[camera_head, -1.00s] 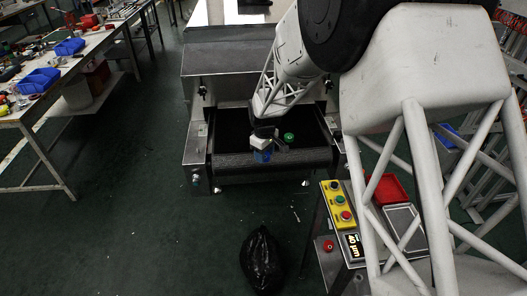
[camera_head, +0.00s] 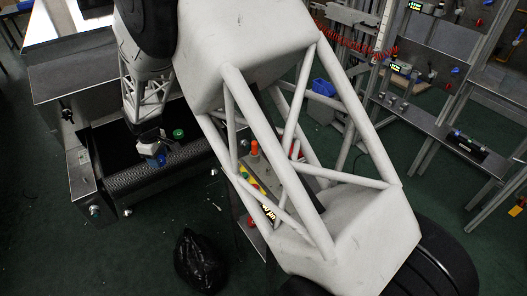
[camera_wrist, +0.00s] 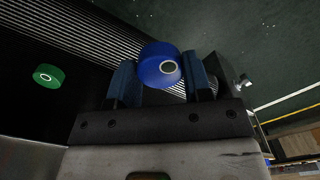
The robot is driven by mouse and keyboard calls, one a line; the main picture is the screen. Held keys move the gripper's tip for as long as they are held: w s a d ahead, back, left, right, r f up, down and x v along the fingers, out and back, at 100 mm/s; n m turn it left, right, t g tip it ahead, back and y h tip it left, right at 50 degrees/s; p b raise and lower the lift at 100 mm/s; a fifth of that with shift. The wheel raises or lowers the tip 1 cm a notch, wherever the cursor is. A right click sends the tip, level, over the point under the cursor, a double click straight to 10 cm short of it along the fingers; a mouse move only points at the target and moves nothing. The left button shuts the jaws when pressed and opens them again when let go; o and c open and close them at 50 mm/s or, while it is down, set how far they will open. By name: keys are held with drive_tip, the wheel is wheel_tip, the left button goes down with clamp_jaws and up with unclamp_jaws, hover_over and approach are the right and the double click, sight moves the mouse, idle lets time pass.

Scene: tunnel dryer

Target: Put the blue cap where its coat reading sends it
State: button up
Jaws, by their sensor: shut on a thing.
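The blue cap (camera_wrist: 155,68) sits between the two blue fingers of my gripper (camera_wrist: 161,78) in the wrist view. It has a dark round centre with a pale ring. In the head view the blue cap (camera_head: 160,159) shows small below my gripper (camera_head: 152,146), at the front of the dryer's dark belt (camera_head: 108,147). I cannot tell whether it touches the belt. A green cap (camera_head: 179,134) lies on the belt to the right; it also shows at left in the wrist view (camera_wrist: 48,76). A lit display (camera_head: 269,213) is mostly hidden by my arm; its number is unreadable.
A black bag (camera_head: 198,262) lies on the floor in front. A blue bin (camera_head: 323,88) and a metal rack (camera_head: 425,122) stand at right. Floor at lower left is clear.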

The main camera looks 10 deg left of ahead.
drive_tip(key=w+d+f+m, duration=0.1)
drive_tip(key=w+d+m, duration=0.9)
drive_tip(key=w+d, duration=1.55)
drive_tip(key=w+d+m, duration=0.4)
drive_tip(key=d, duration=1.1)
drive_tip(key=w+d+m, duration=0.3)
drive_tip(key=d, duration=1.2)
drive_tip(key=s+a+r+n, duration=0.1)
drive_tip(key=s+n, duration=0.2)
drive_tip(key=s, duration=0.3)
drive_tip(key=s+a+r+n, duration=0.1)
drive_tip(key=s+a+n, duration=0.1)
drive_tip(key=s, duration=0.4)
drive_tip(key=s+a+r+n, duration=0.1)
drive_tip(key=s+a+n, duration=0.1)
drive_tip(key=s+n, duration=0.2)
drive_tip(key=shift+s+n, duration=0.3)
drive_tip(key=shift+s, duration=0.95)
drive_tip(key=s+a+n, duration=0.1)
drive_tip(key=s+n, duration=0.1)
drive_tip(key=s, duration=0.2)
drive_tip(key=s+a+n, duration=0.1)
drive_tip(key=s+n, duration=0.2)
drive_tip(key=s, duration=0.1)
drive_tip(key=s+a+n, duration=0.2)
drive_tip(key=s, duration=0.3)
drive_tip(key=shift+s+r, duration=0.1)
